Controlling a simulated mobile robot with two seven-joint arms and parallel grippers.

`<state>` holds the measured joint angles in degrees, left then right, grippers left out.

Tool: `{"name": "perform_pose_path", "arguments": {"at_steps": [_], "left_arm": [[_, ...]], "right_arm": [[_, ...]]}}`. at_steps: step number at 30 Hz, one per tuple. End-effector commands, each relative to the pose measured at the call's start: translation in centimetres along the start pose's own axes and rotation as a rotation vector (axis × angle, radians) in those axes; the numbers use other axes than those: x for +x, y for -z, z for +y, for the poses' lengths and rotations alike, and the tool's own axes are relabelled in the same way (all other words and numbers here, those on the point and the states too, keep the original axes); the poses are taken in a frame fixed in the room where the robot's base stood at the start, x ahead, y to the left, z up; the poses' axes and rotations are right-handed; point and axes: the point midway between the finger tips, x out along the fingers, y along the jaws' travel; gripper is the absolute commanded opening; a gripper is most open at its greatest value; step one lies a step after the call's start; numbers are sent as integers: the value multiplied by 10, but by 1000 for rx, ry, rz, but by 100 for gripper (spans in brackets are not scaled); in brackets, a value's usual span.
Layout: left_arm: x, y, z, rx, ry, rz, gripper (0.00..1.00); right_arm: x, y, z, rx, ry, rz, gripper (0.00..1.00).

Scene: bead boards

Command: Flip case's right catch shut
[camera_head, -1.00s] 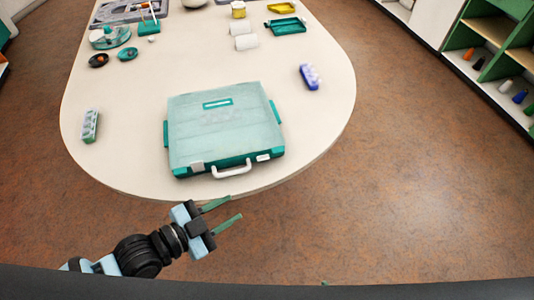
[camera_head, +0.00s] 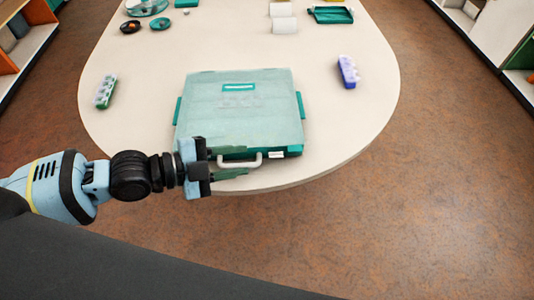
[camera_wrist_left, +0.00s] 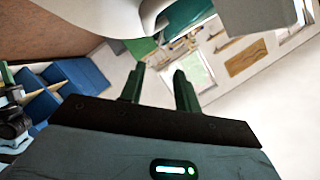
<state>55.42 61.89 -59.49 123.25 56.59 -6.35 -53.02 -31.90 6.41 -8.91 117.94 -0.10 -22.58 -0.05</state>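The closed teal case (camera_head: 240,105) lies flat near the table's front edge, with its white handle (camera_head: 240,162) facing me. Its right catch (camera_head: 277,155) is a small white piece on the front face, right of the handle; I cannot tell its position. The left catch is hidden behind my left gripper. My left gripper (camera_head: 242,161) is open and empty, its fingers pointing right at the case's front left, overlapping the handle in the head view. Contact cannot be told. In the left wrist view the fingers (camera_wrist_left: 158,85) stand apart. My right gripper is not in view.
A green-lidded bead box (camera_head: 105,91) lies left of the case and a purple one (camera_head: 347,71) to its right. White rolls (camera_head: 284,25), a teal tray (camera_head: 332,14) and small bowls (camera_head: 161,24) stand farther back.

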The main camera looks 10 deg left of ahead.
Motion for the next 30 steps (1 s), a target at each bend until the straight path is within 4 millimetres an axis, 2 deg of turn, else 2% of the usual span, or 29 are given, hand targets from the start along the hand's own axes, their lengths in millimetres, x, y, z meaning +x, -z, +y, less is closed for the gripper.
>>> {"name": "perform_pose_path", "arguments": {"at_steps": [15,21,29,30], "left_arm": [[61,1,-1,-1,2,1,32],[71,0,0,-1,0,0,32],[72,0,0,-1,-1,-1,32],[72,0,0,-1,0,-1,30]], "right_arm": [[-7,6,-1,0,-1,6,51],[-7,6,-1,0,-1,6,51],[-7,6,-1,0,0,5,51],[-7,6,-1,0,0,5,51]]}}
